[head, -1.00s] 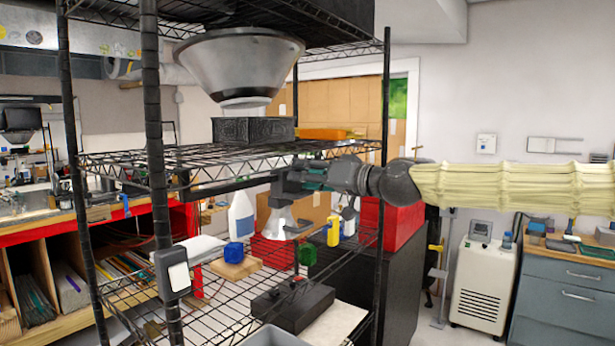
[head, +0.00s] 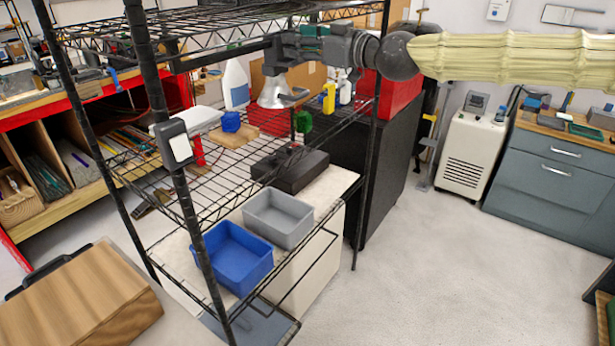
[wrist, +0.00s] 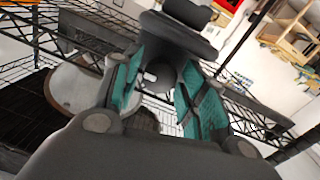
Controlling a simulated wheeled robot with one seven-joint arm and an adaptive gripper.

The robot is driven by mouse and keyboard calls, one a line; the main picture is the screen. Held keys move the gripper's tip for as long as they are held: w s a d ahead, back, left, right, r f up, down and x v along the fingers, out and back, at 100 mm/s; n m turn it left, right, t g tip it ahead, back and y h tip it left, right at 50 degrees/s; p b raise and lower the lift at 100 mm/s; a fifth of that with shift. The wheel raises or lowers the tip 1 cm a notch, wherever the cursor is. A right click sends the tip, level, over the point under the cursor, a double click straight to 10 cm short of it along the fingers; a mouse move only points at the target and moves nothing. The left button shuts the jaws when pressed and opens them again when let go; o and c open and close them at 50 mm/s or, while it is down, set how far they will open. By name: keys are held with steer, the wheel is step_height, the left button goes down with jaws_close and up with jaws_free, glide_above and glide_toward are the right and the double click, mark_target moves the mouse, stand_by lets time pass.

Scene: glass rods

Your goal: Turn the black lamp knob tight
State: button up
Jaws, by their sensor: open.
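A small lamp with a silver cone shade (head: 271,93) hangs at the end of a black bar (head: 222,58) under the rack's upper shelf. My gripper (head: 282,47) reaches in from the right, level with the bar's end and just above the shade. Its teal-padded fingers stand apart in the wrist view (wrist: 161,78). A dark rounded piece (wrist: 158,73) shows between the fingers. It may be the black lamp knob, but I cannot tell surely, nor whether a finger touches it. In the head view the gripper hides the knob's place.
Black rack posts (head: 150,100) stand left of my gripper. The floor at right is clear.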

steer(key=s+d+n+b, duration=0.2)
steer(key=s+d+b, duration=0.1)
steer(key=s+d, duration=0.5)
steer(key=s+a+f+m+g+h+p, duration=0.1)
steer(key=a+f+m+g+h, duration=0.1)
steer(key=f, duration=1.5)
steer(key=s+a+f+m+g+h+p, duration=0.1)
steer(key=a+f+m, duration=0.3)
steer(key=f, duration=1.3)
steer(key=shift+s+a+f+g+h, duration=0.25)
steer(key=shift+s+a+g+h, duration=0.15)
steer(key=shift+s+a+g, duration=0.1)
